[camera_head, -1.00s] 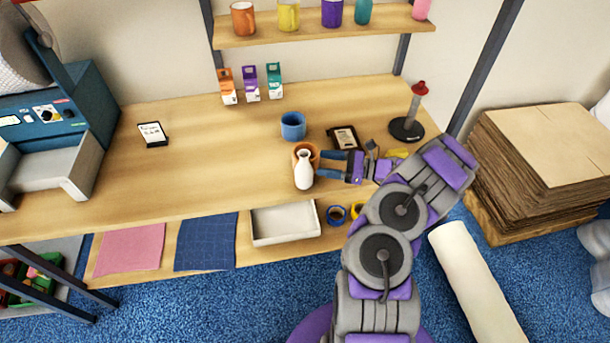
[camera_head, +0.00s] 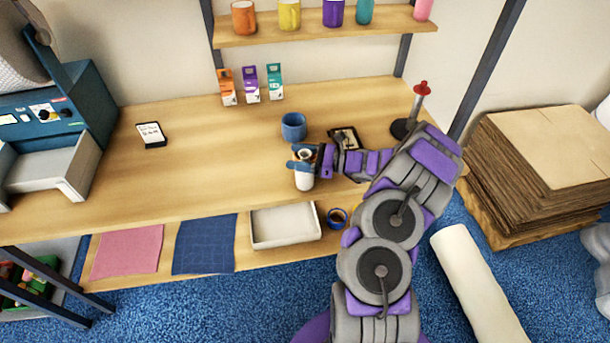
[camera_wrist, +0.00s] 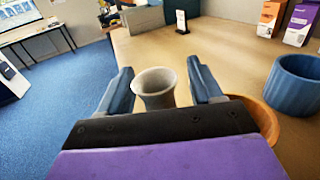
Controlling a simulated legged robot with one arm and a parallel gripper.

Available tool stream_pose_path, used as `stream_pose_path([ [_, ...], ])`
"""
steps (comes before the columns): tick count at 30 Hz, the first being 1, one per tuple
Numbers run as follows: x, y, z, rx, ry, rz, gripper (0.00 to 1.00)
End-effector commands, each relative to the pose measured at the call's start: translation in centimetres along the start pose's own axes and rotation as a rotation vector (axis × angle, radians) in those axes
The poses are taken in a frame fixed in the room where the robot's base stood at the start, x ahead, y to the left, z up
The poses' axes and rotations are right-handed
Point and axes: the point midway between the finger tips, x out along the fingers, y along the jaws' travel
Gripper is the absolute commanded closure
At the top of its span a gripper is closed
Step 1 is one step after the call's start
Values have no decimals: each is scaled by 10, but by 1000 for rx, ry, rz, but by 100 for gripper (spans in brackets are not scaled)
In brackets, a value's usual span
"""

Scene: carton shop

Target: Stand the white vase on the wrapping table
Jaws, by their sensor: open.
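The white vase (camera_head: 304,181) stands upright near the front edge of the long wooden table (camera_head: 220,180). Its flared open rim (camera_wrist: 155,84) shows in the wrist view. My gripper (camera_head: 301,160) is at the upper part of the vase, reaching in from the right. It is open, with one blue finger on each side of the vase's neck; the wrist view shows the fingers (camera_wrist: 162,88) apart from the rim. My gripper hides part of the vase in the head view.
An orange-brown round vessel (camera_wrist: 262,115) is close beside my gripper. A blue cup (camera_head: 293,127) stands behind it. A dark framed card (camera_head: 345,138) and a red-topped stand (camera_head: 404,127) are to the right. The table's left middle is mostly clear, with a small sign (camera_head: 151,135).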

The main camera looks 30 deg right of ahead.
Motion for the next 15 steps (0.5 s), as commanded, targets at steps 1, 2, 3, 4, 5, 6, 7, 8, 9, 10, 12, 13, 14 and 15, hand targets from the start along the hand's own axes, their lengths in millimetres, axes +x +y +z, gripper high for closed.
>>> stream_pose_path([
  [1, 0, 0, 0, 0, 0, 0, 35],
  [2, 0, 0, 0, 0, 0, 0, 37],
  [3, -1, 0, 0, 1, -1, 0, 41],
  [4, -1, 0, 0, 1, -1, 0, 44],
  [5, -1, 0, 0, 1, -1, 0, 47],
  [6, -1, 0, 0, 1, -1, 0, 50],
  [7, -1, 0, 0, 1, -1, 0, 53],
  [8, -1, 0, 0, 1, -1, 0, 56],
  [9, -1, 0, 0, 1, -1, 0, 60],
  [10, -1, 0, 0, 1, -1, 0, 63],
  [12, -1, 0, 0, 1, -1, 0, 70],
  [13, -1, 0, 0, 1, -1, 0, 72],
  [14, -1, 0, 0, 1, -1, 0, 75],
  [15, -1, 0, 0, 1, -1, 0, 79],
])
